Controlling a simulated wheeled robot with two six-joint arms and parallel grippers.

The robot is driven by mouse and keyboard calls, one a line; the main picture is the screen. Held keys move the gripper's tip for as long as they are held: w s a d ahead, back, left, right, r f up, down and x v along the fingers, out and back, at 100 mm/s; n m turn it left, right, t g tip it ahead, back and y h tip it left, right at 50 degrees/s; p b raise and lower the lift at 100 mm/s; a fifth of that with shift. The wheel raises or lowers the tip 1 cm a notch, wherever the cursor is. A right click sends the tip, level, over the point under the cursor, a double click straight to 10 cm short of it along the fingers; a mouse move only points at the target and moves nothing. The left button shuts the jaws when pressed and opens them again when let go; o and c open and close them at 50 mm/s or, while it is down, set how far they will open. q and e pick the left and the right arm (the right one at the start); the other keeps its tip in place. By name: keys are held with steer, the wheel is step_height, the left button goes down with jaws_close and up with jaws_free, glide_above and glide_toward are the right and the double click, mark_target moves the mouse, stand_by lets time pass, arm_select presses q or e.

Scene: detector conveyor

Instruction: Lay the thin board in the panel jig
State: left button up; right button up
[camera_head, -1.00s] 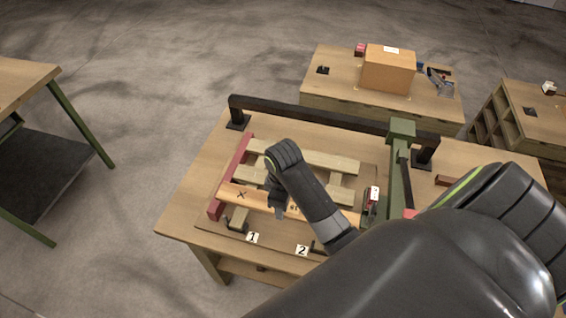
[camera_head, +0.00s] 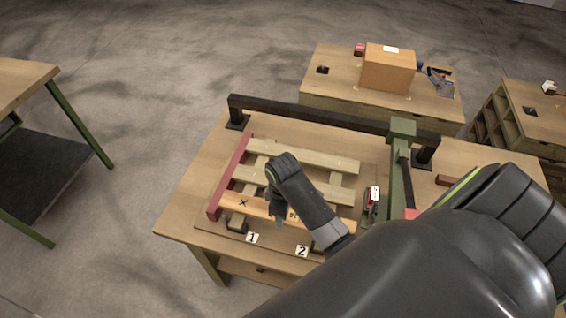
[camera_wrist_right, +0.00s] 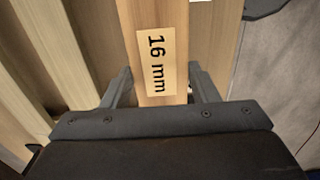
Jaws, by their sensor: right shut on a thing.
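The thin board (camera_head: 240,206) is an orange-brown plank with an X mark. It lies along the near side of the panel jig (camera_head: 213,215), across the lighter slats. In the right wrist view the board (camera_wrist_right: 150,15) carries a "16 mm" label (camera_wrist_right: 156,62). My right gripper (camera_head: 277,215) is shut on the board, with one finger on each side of it in the right wrist view (camera_wrist_right: 158,85). The board's middle is partly hidden by my right wrist in the head view. Whether it rests fully on the slats is hard to tell. My left gripper is not in view.
A red stop bar (camera_head: 229,180) runs along the jig's left side. A black rail (camera_head: 310,115) and a green upright arm (camera_head: 402,170) stand behind and right of it. Number cards 1 (camera_head: 252,238) and 2 (camera_head: 302,251) mark the front edge. A cardboard box (camera_head: 388,70) sits on the table behind.

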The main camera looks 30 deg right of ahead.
steer(key=shift+f+b, duration=0.3)
steer(key=shift+f, duration=1.25)
steer(key=o, duration=1.2)
steer(key=shift+c, duration=0.2)
